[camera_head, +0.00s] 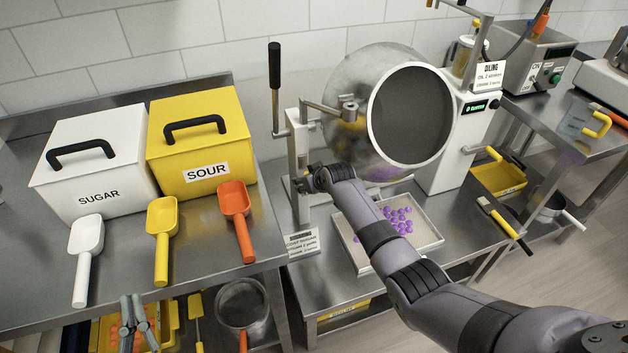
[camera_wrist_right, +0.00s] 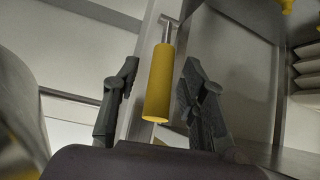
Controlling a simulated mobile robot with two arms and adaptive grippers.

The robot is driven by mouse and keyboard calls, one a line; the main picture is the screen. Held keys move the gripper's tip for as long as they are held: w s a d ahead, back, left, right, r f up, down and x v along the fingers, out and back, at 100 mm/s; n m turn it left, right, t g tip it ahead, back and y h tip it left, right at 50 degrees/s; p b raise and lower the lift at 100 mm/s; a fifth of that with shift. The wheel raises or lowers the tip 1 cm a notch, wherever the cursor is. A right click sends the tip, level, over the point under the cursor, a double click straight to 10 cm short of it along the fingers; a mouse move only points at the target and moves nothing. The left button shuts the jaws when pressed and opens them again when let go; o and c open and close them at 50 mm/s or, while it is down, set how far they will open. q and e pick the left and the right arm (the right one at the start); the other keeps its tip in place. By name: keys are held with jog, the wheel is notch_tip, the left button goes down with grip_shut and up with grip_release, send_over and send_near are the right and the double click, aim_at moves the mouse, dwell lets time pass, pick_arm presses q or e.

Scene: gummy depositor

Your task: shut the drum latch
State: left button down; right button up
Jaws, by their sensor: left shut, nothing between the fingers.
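The round metal drum (camera_head: 345,115) stands on the table with its dark grey round face (camera_head: 412,115) toward me. A metal stand (camera_head: 298,150) with an upright lever with a black grip (camera_head: 275,65) is at its left. My right gripper (camera_head: 310,182) is low at this stand, its fingers small and partly hidden by my wrist. In the right wrist view, its open fingers (camera_wrist_right: 160,65) stand on either side of a yellow handle (camera_wrist_right: 159,85) on a metal stem, with gaps visible. I cannot tell whether this belongs to the latch. My left gripper (camera_head: 138,325) is shut and empty at the bottom left.
A tray of purple candies (camera_head: 435,240) lies below the drum, under my right arm. White sugar (camera_head: 90,165) and yellow sour (camera_head: 200,145) bins stand at left, with white, yellow and orange scoops (camera_head: 238,215) in front. The drum's control housing (camera_head: 450,150) is at right.

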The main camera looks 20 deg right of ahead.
jog(key=v, duration=1.1)
jog(key=shift+s, duration=0.25)
jog(key=shift+r, duration=0.1)
jog(key=shift+c, duration=0.5)
